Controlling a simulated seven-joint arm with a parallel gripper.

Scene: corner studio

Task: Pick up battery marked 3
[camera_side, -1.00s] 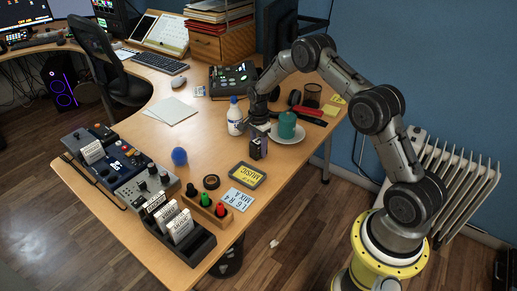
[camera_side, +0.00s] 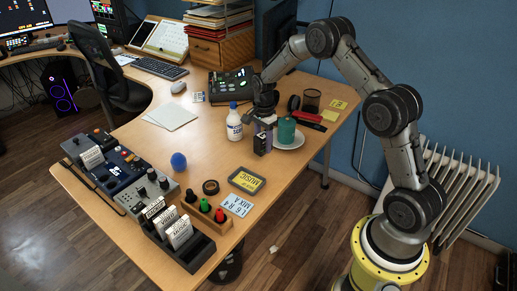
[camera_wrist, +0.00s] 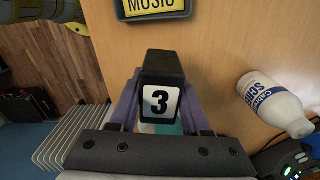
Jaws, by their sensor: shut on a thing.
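The battery marked 3 (camera_wrist: 161,95) is a dark block with a white label and a black "3", facing the wrist camera. My gripper (camera_wrist: 160,100) is shut on it, with one purple-tinted finger on each side. In the side view the battery (camera_side: 262,144) hangs upright below my gripper (camera_side: 264,127), beside the teal mug. It appears raised slightly off the desk, but the gap under it is hard to make out.
A teal mug (camera_side: 286,130) on a white saucer (camera_side: 297,142) stands close on the right. A white bottle (camera_side: 234,127) stands on the left. The yellow MUSIC sign (camera_side: 247,180) lies in front. A blue ball (camera_side: 178,161) sits further left, with bare desk between.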

